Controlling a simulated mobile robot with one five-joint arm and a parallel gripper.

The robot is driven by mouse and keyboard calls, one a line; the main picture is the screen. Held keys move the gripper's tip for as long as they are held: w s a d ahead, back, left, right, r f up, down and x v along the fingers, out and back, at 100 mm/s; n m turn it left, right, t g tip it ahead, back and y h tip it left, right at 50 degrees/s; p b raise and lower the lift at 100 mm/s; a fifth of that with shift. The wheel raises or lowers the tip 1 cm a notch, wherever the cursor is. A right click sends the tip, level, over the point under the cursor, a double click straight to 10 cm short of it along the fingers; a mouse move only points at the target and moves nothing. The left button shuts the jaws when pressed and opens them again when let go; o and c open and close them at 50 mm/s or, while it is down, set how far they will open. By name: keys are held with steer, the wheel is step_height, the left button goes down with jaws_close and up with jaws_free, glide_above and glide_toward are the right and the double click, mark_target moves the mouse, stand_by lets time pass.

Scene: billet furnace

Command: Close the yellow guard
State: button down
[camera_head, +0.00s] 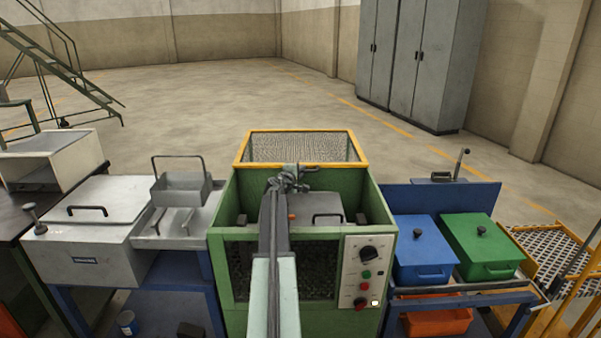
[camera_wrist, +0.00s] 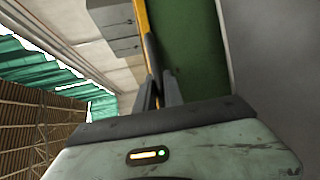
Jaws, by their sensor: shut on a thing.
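The yellow guard (camera_head: 350,148) is a yellow frame with mesh at the back of the green machine (camera_head: 361,240). It stands open, and the machine's top is uncovered in front of it. My gripper (camera_head: 300,170) reaches over the machine to the guard's near bar. In the wrist view the yellow bar (camera_wrist: 147,40) runs down to the fingertips of my gripper (camera_wrist: 160,76), which is shut on it. The fingers hide the exact contact.
Inside the machine is a grey lid (camera_head: 350,208) with a black handle. A control panel (camera_head: 366,272) is on its front. A grey open-topped box (camera_head: 182,190) stands left. Blue (camera_head: 425,245) and green (camera_head: 482,240) boxes stand right.

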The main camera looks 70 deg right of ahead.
stand_by(0.8)
steer(key=s+a, duration=0.2)
steer(key=a, duration=0.3)
steer(key=s+a, duration=0.2)
steer(key=a, duration=0.4)
steer(key=s+a, duration=0.2)
steer(key=a, duration=0.4)
steer(key=shift+s+a, duration=0.25)
steer(key=shift+s, duration=0.1)
steer(key=c, duration=1.5)
jaws_free()
steer(key=shift+o, duration=0.2)
steer(key=shift+d, duration=0.1)
